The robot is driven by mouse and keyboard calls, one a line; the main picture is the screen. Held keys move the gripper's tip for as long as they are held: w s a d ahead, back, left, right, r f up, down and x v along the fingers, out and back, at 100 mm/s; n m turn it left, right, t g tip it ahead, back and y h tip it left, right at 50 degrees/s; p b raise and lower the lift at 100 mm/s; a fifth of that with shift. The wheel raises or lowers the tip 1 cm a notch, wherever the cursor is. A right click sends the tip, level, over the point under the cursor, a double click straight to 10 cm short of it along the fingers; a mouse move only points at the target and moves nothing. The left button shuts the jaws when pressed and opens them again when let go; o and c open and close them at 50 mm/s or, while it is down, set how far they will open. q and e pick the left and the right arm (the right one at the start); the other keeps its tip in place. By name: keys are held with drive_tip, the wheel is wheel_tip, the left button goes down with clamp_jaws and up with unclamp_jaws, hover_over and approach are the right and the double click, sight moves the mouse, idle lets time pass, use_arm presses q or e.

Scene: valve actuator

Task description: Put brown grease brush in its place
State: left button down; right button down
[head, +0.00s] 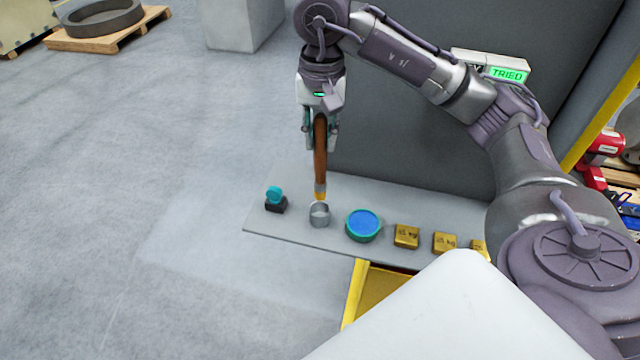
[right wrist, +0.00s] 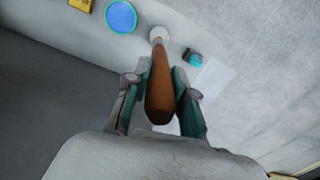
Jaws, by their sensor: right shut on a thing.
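The brown grease brush (head: 320,150) hangs upright in my right gripper (head: 321,140), bristles down. The gripper is shut on its handle. In the right wrist view the brown handle (right wrist: 161,85) lies between the two fingers of the right gripper (right wrist: 160,90). A small grey round cup (head: 319,215) stands on the grey shelf (head: 290,235) right below the brush. The brush tip is at or just over the cup's rim; I cannot tell whether it is inside. The cup also shows in the right wrist view (right wrist: 159,33). My left gripper is not in view.
A teal knob on a black base (head: 275,199) stands left of the cup. A round teal tin with blue content (head: 362,225) stands close on its right. Several yellow blocks (head: 406,236) follow further right. A grey panel (head: 420,130) rises behind the shelf.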

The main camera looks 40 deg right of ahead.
sight(321, 115)
wheel_tip(321, 115, down, 4)
drive_tip(key=shift+f, duration=0.1)
wheel_tip(321, 115, down, 4)
drive_tip(key=shift+r+p, duration=0.2)
drive_tip(key=shift+p, duration=0.35)
drive_tip(key=shift+f, duration=0.4)
drive_tip(key=c, duration=1)
unclamp_jaws()
drive_tip(key=shift+w, duration=0.1)
drive_tip(key=shift+o, duration=0.2)
drive_tip(key=shift+r, duration=0.1)
drive_tip(key=shift+r, duration=0.25)
wheel_tip(321, 115, up, 11)
drive_tip(key=shift+d+r+b, duration=0.1)
drive_tip(key=shift+r+b, duration=0.1)
drive_tip(key=shift+b, duration=0.3)
